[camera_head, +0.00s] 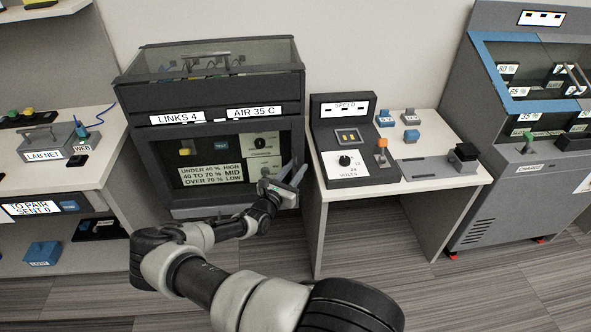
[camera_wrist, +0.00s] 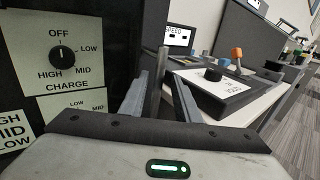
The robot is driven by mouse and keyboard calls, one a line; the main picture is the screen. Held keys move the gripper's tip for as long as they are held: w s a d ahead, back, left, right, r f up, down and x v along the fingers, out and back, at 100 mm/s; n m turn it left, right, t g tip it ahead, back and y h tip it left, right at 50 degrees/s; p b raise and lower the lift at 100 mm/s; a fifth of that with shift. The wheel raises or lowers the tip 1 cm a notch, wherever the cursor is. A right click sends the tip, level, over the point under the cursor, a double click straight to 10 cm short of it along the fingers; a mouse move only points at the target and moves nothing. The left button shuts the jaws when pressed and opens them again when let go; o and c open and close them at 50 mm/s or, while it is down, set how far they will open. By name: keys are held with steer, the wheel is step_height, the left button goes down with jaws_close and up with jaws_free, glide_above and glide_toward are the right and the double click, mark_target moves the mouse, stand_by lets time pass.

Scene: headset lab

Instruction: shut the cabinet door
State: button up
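The dark grey cabinet (camera_head: 225,82) stands left of centre, with a glass-walled top and an open-looking front. Inside it I see a charge knob and a panel of printed percentages. I cannot clearly make out a separate door leaf. The charge knob (camera_wrist: 62,56) is left of the fingers.
A white table (camera_head: 430,178) with a "SPEED" console (camera_head: 342,110), blue blocks and an orange-topped lever stands close on the right. A blue-framed charging unit (camera_head: 515,160) is farther right. A shelf unit (camera_head: 75,165) stands left. Floor is clear under the table.

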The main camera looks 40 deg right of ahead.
steer(key=shift+a, duration=0.15)
steer(key=p+v, duration=0.1)
steer(key=v, duration=1.6)
steer(key=shift+p, duration=0.35)
steer(key=shift+a, duration=0.1)
steer(key=s+a+r+m+g+y, duration=0.1)
steer(key=s+a+r+m+y, duration=0.55)
steer(key=r, duration=0.65)
steer(key=s+a+r+m+g+y, duration=0.1)
steer(key=s+a+r+m+y, duration=0.3)
steer(key=s+r+m, duration=0.7)
steer(key=s+a+r+m+g+y, duration=0.1)
steer(key=s+a+r+m+y, duration=0.45)
steer(key=r, duration=0.95)
step_height(320, 180, up, 14)
steer(key=p, duration=1.4)
steer(key=shift+w+a+r+m, duration=0.15)
steer(key=shift+w+a+m, duration=0.15)
steer(key=shift+w, duration=0.15)
